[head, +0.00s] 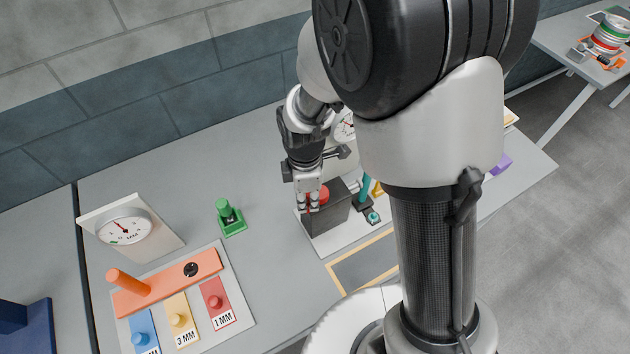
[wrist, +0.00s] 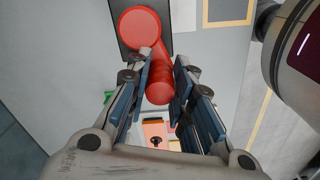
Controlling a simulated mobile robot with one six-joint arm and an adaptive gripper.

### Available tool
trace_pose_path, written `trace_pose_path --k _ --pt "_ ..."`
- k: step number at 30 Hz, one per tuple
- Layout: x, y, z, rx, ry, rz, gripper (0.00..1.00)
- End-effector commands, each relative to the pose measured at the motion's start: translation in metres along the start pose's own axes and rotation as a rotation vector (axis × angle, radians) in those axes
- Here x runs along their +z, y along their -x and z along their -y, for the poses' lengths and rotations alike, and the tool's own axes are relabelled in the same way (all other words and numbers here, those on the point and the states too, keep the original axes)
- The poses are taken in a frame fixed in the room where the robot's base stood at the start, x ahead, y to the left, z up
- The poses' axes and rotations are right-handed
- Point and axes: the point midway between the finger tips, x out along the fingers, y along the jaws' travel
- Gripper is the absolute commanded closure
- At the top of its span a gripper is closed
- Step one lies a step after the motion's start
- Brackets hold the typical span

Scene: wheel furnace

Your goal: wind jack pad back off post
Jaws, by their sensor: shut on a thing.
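My gripper (head: 308,205) reaches down to a dark grey box (head: 326,214) with a red crank (head: 322,194) on it. My gripper (wrist: 162,60) is shut on this handle, one finger on each side. Right of the box, a teal upright part (head: 362,190) and a small teal piece on a dark base (head: 373,217) show. I cannot tell which is the jack pad or the post, or whether they touch; my arm hides part of this area.
A green peg on a base (head: 229,216) stands left of the box. A dial gauge (head: 124,230) stands farther left, behind an orange bar (head: 168,284) and blue, yellow and red labelled blocks. A tan-framed area (head: 362,263) lies empty in front. My arm covers the right side.

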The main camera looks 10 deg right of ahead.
Motion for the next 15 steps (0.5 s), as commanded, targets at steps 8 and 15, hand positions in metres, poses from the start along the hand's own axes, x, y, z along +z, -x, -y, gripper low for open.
trace_pose_path --k 8,15 --pt "-0.008 0.002 -0.026 0.011 0.001 0.000 1.00" --pt "-0.009 0.002 -0.029 0.009 0.001 0.001 1.00"
